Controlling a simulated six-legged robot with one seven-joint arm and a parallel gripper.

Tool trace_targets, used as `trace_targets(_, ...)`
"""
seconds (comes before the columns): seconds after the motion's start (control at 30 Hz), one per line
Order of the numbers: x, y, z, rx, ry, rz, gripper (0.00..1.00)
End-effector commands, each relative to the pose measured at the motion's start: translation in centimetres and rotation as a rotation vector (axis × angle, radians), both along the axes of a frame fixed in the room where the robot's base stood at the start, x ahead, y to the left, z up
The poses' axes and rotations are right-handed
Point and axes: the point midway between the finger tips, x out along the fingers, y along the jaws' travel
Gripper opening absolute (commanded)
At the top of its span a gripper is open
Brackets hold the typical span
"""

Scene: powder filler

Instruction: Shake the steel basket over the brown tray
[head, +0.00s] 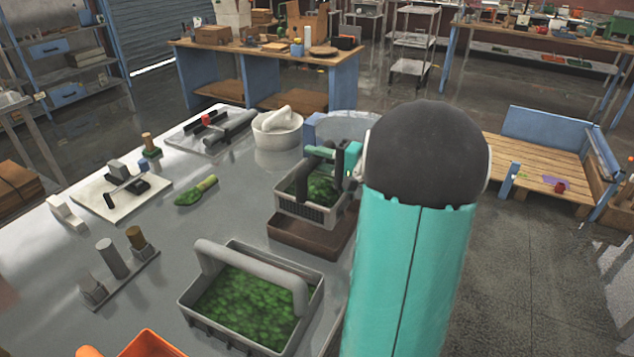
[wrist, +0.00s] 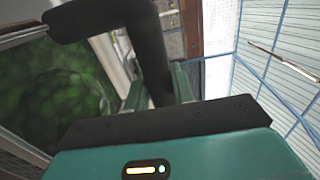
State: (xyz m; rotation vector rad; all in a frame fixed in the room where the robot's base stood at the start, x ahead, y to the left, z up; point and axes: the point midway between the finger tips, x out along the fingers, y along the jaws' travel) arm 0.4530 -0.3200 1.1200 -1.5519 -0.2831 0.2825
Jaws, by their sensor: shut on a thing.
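The steel basket (head: 306,213) is grey with slotted sides and a dark handle, and green leafy stuff lies inside it. It is over the brown tray (head: 300,243), apparently a little above it; the gap is hard to judge. My gripper (head: 346,163) is shut on the basket's handle at the right side. In the wrist view the dark handle (wrist: 150,45) passes between the fingers of my gripper (wrist: 160,88), and the green contents (wrist: 60,100) fill the left.
A larger grey basket (head: 205,312) with green contents stands in front on the grey table. A white mortar (head: 277,130) and a grey-blue round container (head: 350,126) stand behind. An orange bin (head: 150,345) is at the front edge.

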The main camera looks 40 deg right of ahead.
Motion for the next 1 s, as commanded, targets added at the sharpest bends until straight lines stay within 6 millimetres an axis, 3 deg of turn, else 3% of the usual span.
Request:
trace_targets(0.33, 0.0, 0.2, 0.1, -0.001, -0.003, 0.0, 0.0)
trace_targets(0.6, 0.0, 4.0, 0.1, -0.001, -0.003, 0.002, 0.0)
trace_targets(0.7, 0.0, 4.5, 0.1, -0.002, -0.002, -0.001, 0.0)
trace_targets(0.83, 0.0, 3.2, 0.1, -0.001, -0.003, -0.002, 0.0)
trace_targets(1.0, 0.0, 0.1, 0.0, -0.002, -0.002, -0.002, 0.0)
